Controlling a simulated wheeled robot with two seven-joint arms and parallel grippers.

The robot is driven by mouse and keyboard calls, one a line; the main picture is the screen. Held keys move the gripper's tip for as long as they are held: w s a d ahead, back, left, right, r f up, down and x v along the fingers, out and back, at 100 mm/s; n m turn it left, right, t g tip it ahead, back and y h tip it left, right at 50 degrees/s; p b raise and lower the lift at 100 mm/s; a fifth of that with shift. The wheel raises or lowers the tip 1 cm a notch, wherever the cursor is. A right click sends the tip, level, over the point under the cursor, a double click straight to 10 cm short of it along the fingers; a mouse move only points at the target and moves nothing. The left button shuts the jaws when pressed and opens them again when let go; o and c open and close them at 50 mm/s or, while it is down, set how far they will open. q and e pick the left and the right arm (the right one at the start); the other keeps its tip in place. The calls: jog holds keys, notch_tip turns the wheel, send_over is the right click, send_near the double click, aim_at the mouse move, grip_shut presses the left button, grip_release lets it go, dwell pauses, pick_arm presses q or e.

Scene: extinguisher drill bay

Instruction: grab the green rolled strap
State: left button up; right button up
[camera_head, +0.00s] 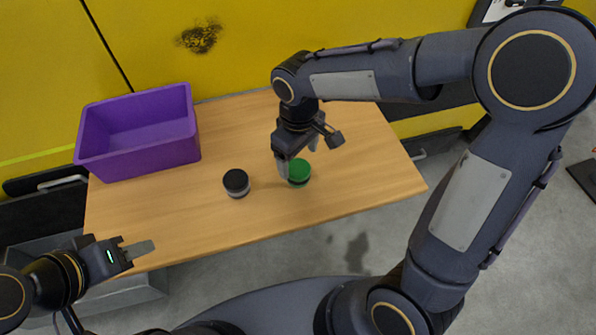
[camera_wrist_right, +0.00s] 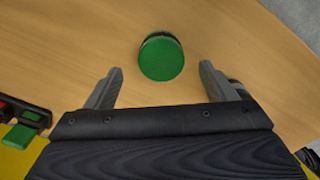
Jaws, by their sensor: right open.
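The green rolled strap (camera_head: 299,172) is a short round roll on the wooden table, right of the middle. My right gripper (camera_head: 298,165) is above and beside it, with its fingers pointing down. In the right wrist view the strap (camera_wrist_right: 161,57) lies just beyond the fingertips, roughly centred between them. The right gripper (camera_wrist_right: 160,82) is open with nothing between its fingers. My left gripper (camera_head: 140,249) is at the lower left, off the table's front edge and far from the strap. Its fingers look close together, and I cannot tell whether they are apart.
A black roll (camera_head: 236,182) sits on the table left of the green one. A purple open bin (camera_head: 140,160) stands at the table's back left. The wooden table (camera_head: 200,225) is otherwise clear. A yellow wall (camera_head: 240,45) rises behind it.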

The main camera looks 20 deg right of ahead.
aim_at(298, 168)
notch_tip(298, 168, down, 5)
jog(key=shift+f, duration=0.2)
jog(key=shift+c, duration=0.3)
jog(key=c, duration=1.1)
jog(key=shift+r, duration=0.1)
jog(key=shift+c, duration=0.2)
